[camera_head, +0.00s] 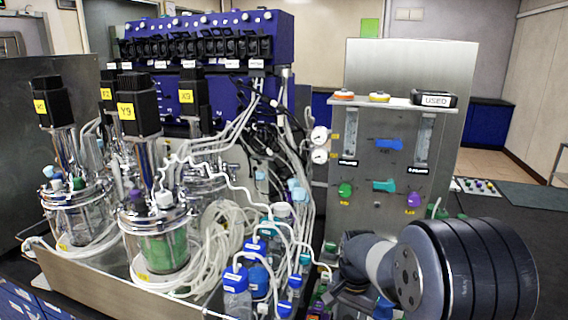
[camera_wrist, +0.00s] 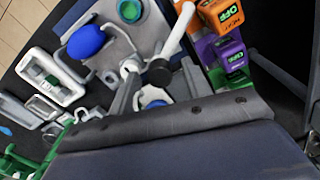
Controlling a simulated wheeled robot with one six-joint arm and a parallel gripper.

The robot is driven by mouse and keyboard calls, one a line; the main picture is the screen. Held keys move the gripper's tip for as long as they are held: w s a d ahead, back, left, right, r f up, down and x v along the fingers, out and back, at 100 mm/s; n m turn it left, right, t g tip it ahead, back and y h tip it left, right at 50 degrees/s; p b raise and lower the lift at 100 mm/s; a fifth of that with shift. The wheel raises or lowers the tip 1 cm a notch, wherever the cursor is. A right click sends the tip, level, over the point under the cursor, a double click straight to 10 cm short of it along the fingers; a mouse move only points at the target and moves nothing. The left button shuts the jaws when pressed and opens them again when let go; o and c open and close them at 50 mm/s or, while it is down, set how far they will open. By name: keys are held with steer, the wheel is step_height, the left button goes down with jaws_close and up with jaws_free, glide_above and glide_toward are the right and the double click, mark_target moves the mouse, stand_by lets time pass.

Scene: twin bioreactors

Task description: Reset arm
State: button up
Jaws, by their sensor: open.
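My arm is the dark, ribbed link at the lower right of the head view, with a lighter grey joint to its left. My gripper (camera_wrist: 158,88) shows in the wrist view as two grey fingers held apart above a dark wrist body. I see nothing clearly held between them. Its fingertips are not clearly visible in the head view. Below it, a blue rounded cap (camera_wrist: 86,40) sits on grey equipment. Orange (camera_wrist: 222,14) and purple (camera_wrist: 222,52) blocks with labels, one reading OFF, stand close to the right of the fingers.
Glass bioreactor vessels (camera_head: 165,245) stand in a metal tray (camera_head: 85,285) at left. Blue-capped bottles (camera_head: 236,290) and loose tubing (camera_head: 225,230) lie between them and my arm. A steel control panel (camera_head: 405,70) stands behind the arm.

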step_height(320, 180, up, 11)
step_height(320, 180, down, 11)
steer(key=shift+r, duration=0.15)
steer(key=shift+f, duration=0.2)
steer(key=n, duration=1.2)
step_height(320, 180, up, 10)
steer(key=shift+r, duration=0.25)
steer(key=shift+s+d, duration=0.1)
